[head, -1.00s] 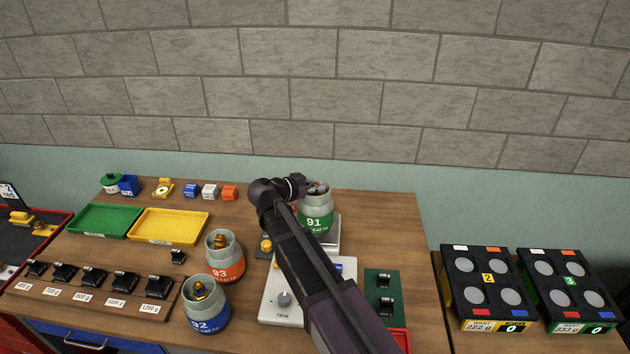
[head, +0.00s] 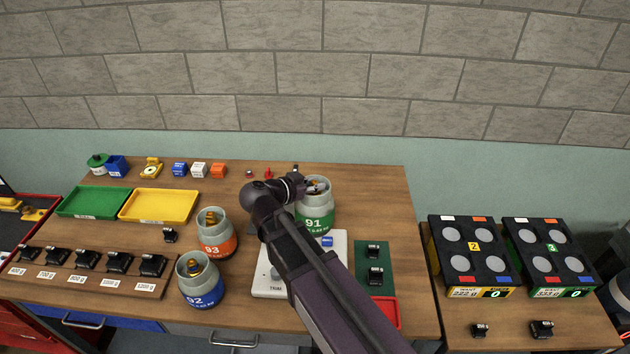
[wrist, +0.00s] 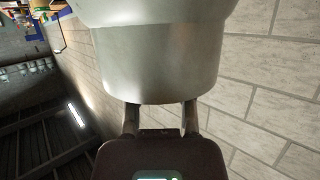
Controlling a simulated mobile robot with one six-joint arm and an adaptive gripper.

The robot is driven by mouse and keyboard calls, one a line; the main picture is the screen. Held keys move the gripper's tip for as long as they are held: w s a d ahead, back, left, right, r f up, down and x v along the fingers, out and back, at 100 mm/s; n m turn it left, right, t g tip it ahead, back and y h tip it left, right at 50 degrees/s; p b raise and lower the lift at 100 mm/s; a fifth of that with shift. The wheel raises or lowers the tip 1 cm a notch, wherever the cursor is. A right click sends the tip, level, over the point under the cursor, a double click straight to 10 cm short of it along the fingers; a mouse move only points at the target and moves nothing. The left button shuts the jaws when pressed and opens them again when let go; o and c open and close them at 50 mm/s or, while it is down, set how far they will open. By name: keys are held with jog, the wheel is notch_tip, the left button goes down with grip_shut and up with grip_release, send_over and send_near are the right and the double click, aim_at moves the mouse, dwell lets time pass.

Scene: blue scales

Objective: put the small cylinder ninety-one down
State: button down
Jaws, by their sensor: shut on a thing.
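The small cylinder ninety-one (head: 316,222) is grey with a green band marked 91. In the head view it stands upright at the far end of my arm, over the back part of the white scale (head: 268,284). In the wrist view its pale grey body (wrist: 160,72) fills the upper middle, between the two fingers of my gripper (wrist: 161,112). My gripper is shut on it. My arm hides part of the scale, and I cannot tell whether the cylinder's base touches anything.
Cylinders 93 (head: 216,248) and 92 (head: 204,293) stand left of the scale. A green mat (head: 375,260) with black weights lies to its right. Green (head: 93,202) and yellow (head: 159,206) trays lie at the left. The table's back right is bare.

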aim_at(315, 193)
jog(key=shift+f, duration=0.1)
dwell(0.6)
jog(key=shift+f+b, duration=1.65)
jog(key=shift+b, duration=0.1)
